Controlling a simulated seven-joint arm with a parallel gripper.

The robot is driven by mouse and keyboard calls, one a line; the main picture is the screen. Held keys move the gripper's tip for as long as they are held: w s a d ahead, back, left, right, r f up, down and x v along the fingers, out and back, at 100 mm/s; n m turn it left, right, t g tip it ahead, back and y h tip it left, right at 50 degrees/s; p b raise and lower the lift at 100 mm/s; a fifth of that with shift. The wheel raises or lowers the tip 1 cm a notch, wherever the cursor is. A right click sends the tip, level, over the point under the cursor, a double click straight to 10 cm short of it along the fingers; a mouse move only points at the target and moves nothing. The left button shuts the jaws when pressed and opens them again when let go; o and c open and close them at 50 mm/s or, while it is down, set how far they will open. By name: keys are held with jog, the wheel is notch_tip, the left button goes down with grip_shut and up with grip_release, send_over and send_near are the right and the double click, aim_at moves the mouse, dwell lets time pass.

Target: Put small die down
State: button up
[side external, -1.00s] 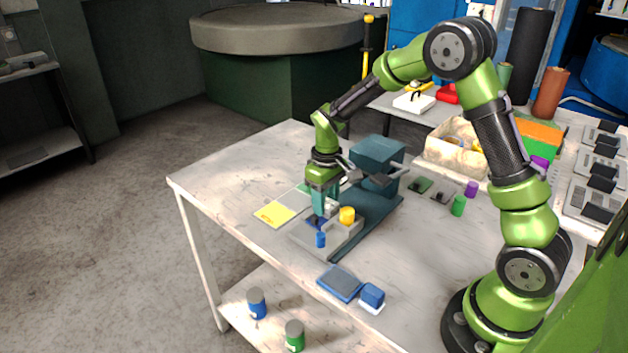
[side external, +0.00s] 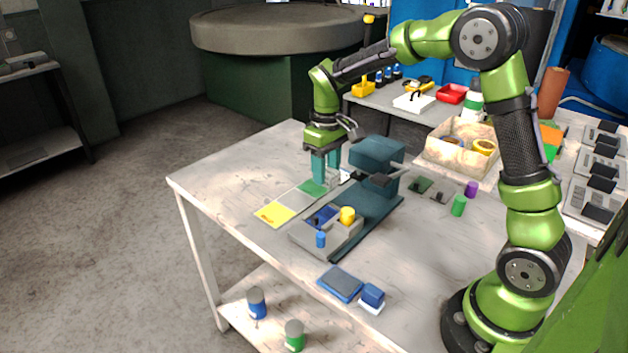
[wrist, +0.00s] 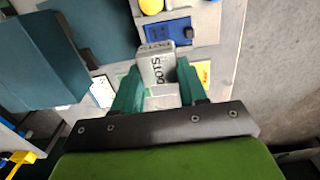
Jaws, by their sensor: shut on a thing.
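My gripper (side external: 325,180) has teal fingers pointing down near the green end of a coloured strip. In the wrist view my gripper (wrist: 160,72) is shut on a small grey die (wrist: 157,66) with the word DOTS on its side. In the side view the die is mostly hidden by the fingers; a pale bit shows beside them. The strip has a green pad (side external: 312,188), a grey pad (side external: 294,201) and a yellow pad (side external: 274,213). I cannot tell whether the die touches the table.
A grey fixture (side external: 312,240) with a blue plate (side external: 322,217), a yellow knob (side external: 347,215) and a blue knob (side external: 320,239) stands in front. A teal press (side external: 377,165) stands close on the right. The table's left part is clear.

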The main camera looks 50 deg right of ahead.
send_over(293, 199)
jog(key=s, duration=0.4)
notch_tip(293, 199, down, 3)
jog(key=w, duration=0.4)
notch_tip(293, 199, down, 9)
jog(key=shift+r, duration=0.15)
jog(key=shift+f, duration=0.2)
jog(key=o, duration=1.1)
jog(key=shift+r, duration=0.15)
